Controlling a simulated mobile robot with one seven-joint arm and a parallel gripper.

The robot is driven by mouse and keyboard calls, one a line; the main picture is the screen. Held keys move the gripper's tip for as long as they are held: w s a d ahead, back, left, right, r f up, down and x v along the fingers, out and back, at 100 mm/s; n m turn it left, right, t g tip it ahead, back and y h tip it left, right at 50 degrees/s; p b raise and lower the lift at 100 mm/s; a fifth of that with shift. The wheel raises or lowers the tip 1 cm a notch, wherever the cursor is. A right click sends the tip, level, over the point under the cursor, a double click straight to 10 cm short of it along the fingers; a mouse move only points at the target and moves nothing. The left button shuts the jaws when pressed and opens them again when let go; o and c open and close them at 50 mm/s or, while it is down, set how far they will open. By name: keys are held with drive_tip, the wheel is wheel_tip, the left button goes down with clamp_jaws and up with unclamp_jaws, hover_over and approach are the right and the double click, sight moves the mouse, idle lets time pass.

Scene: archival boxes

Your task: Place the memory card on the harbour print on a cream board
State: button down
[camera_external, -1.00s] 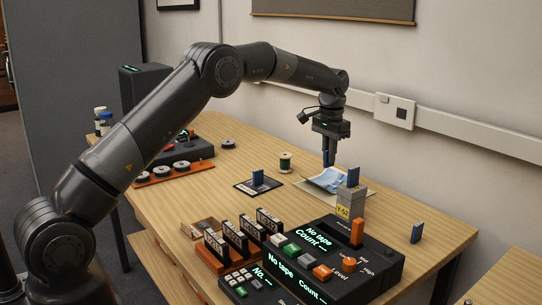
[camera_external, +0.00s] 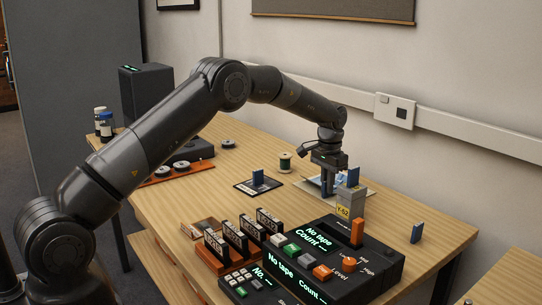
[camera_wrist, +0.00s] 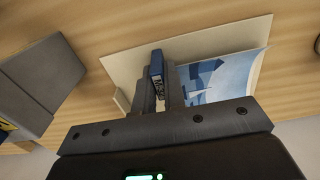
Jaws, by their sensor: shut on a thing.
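The memory card (camera_wrist: 156,68) is a small blue block with a pale label, held upright between the fingers of my gripper (camera_wrist: 160,92). In the outside view my gripper (camera_external: 328,186) is low over the print's board, and its fingers mostly hide the card. The harbour print (camera_wrist: 218,78) is a blue and white sheet with a curled edge, lying on a cream board (camera_wrist: 125,68). The print also shows in the outside view (camera_external: 313,182), partly behind the fingers. The card is by the print's left edge in the wrist view; I cannot tell whether it touches.

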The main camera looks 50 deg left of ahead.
drive_tip(key=c, duration=1.5)
unclamp_jaws()
drive_tip(key=shift+f, duration=0.1)
wheel_tip(320, 180, up, 12)
drive_tip(key=r, duration=0.1)
drive_tip(key=s+d+r+t, duration=0.1)
drive_tip(key=s+d+r, duration=0.2)
drive_tip(key=s+r, duration=0.75)
drive_tip(key=s+d+r+t, duration=0.2)
drive_tip(key=s+d+r, duration=0.2)
drive_tip(key=s+r, duration=0.65)
drive_tip(key=s+d+f+t, duration=0.1)
drive_tip(key=s+f, duration=0.2)
drive_tip(key=s, duration=1.1)
drive_tip(key=s+d+f+t, duration=0.1)
drive_tip(key=s+f, duration=0.3)
drive_tip(key=s, duration=1.1)
drive_tip(key=shift+d+t, duration=0.3)
drive_tip(key=shift+d, duration=0.2)
drive_tip(key=shift+r, duration=0.1)
